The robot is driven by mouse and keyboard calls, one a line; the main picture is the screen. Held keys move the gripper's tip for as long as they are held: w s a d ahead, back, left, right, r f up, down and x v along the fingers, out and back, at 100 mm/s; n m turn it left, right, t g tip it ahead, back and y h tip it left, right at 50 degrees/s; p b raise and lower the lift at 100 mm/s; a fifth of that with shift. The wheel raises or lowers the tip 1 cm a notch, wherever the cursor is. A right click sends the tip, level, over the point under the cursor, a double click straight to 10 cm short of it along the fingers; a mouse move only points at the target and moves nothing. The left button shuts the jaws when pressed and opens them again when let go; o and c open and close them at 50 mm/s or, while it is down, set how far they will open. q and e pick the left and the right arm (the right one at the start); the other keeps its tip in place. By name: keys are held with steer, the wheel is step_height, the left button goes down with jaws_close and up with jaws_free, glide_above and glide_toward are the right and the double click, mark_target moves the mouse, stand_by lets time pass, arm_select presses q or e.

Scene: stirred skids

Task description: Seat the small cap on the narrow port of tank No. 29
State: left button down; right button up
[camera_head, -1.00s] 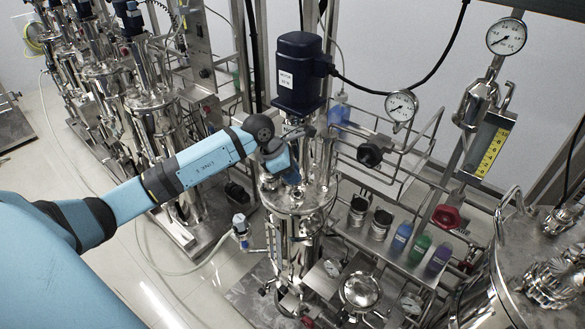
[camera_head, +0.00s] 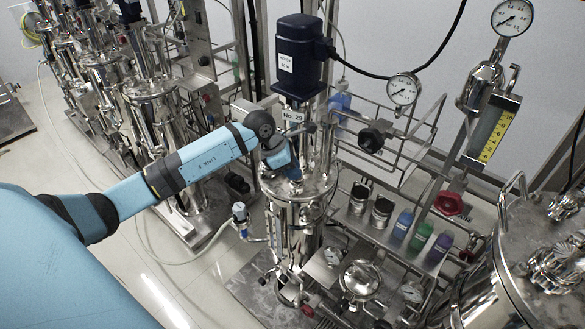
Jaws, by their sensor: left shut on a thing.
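Tank No. 29 (camera_head: 308,218) is the steel vessel in the middle, under a dark blue motor (camera_head: 300,58). Its white label "No. 29" (camera_head: 293,116) shows below the motor. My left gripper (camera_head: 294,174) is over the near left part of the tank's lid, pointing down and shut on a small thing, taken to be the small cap. The cap itself is hidden by the gripper. The narrow port cannot be made out among the lid fittings, so I cannot tell if the cap touches it. My right gripper is not in view.
A pipe rack (camera_head: 400,150) with a red handwheel (camera_head: 449,203) stands right of the tank. Two steel cups and blue, green and purple bottles (camera_head: 421,238) stand on a shelf. Another large vessel (camera_head: 520,265) is at the right. More tanks (camera_head: 150,110) line the left.

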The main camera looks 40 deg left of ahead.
arm_select(q)
steer(key=shift+f+b, duration=0.4)
steer(key=shift+f, duration=0.1)
stand_by(0.6)
steer(key=c, duration=0.6)
jaws_free()
stand_by(0.4)
step_height(320, 180, up, 8)
steer(key=p, duration=0.3)
steer(key=shift+w+r+p, duration=0.1)
steer(key=shift+p, duration=0.25)
stand_by(0.6)
